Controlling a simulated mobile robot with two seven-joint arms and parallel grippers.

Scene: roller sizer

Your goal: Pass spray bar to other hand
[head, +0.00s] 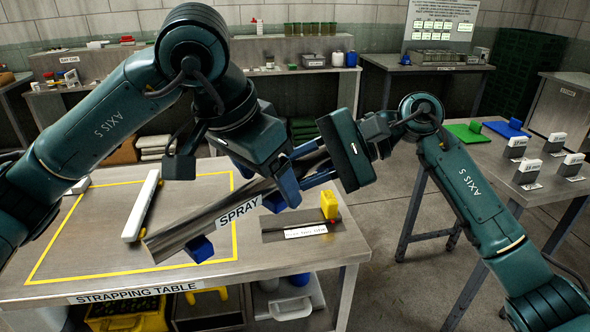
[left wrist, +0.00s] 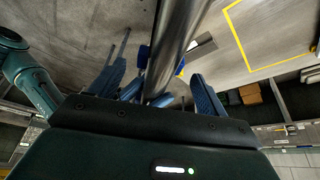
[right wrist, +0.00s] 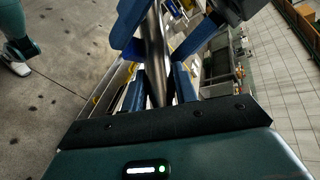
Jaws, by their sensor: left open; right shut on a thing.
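The spray bar is a long grey metal bar (head: 190,228) with a SPRAY label, held tilted above the strapping table (head: 110,262). Its lower end points left and its upper end reaches my right gripper (head: 312,168), which is shut on it. My left gripper (head: 281,190) is at the bar's upper part, close beside the right one, its blue fingers apart. In the left wrist view the bar (left wrist: 177,45) runs between the open fingers (left wrist: 160,90). In the right wrist view the bar (right wrist: 155,50) lies between the blue fingers (right wrist: 158,90). The exact contacts are partly hidden.
A white bar (head: 141,206) lies inside the yellow outline on the table. A yellow item (head: 329,205) stands on a labelled plate at the table's right. A blue piece (head: 200,248) shows below the bar.

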